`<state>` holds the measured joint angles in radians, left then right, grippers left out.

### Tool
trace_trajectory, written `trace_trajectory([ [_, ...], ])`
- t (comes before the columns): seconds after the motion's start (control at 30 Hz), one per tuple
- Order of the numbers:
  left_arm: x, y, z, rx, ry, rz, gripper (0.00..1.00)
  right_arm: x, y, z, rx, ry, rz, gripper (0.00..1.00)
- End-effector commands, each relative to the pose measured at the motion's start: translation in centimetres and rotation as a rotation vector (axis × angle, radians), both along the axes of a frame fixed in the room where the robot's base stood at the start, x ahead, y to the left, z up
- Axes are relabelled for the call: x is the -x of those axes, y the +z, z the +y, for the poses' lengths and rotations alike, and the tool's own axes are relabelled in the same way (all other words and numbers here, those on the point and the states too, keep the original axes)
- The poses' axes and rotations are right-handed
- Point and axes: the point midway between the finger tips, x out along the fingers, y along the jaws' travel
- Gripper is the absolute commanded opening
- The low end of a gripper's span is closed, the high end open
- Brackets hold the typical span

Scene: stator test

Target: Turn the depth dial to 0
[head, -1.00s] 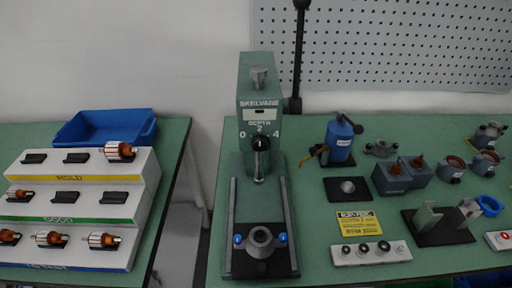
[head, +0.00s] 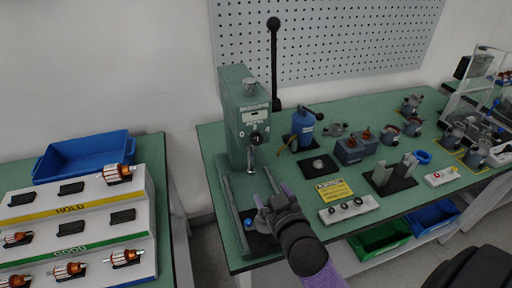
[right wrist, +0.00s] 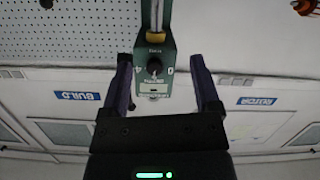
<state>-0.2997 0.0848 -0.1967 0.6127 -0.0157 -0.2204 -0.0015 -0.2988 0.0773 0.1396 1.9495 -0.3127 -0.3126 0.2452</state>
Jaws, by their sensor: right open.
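The depth dial (head: 256,138) is a small black knob on the front of the green press (head: 237,120), with 0 on its left and 4 on its right. In the right wrist view the dial (right wrist: 154,67) appears upside down, between and beyond the fingertips. Its exact pointer setting is too small to read. My right gripper (head: 272,200) is below and in front of the dial, over the press base, partly hiding the fixture there. In the right wrist view the gripper (right wrist: 160,60) is open and empty, its fingers apart from the dial. My left gripper is not in view.
A tall black-knobbed lever (head: 274,65) rises behind the press. A stepped rack (head: 130,190) with rotors and a blue bin (head: 85,157) stand left, across a gap.

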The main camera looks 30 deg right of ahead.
Motion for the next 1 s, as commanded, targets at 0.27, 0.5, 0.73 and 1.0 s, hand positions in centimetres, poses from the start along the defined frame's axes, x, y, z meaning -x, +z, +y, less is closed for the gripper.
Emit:
trace_trajectory([
  [0.27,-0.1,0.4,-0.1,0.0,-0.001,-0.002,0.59,-2.2,6.2,-1.6,0.055,-0.004,-0.217,0.8],
  [0.5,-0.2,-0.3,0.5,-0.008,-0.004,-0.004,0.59,-7.8,6.0,-2.9,0.054,-0.005,-0.213,0.8],
  [0.73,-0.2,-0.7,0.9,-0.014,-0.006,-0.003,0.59,-10.4,5.9,-3.5,0.052,-0.004,-0.209,0.8],
  [1.0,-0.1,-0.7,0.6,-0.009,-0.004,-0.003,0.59,-10.6,6.0,-3.5,0.052,-0.004,-0.209,0.8],
])
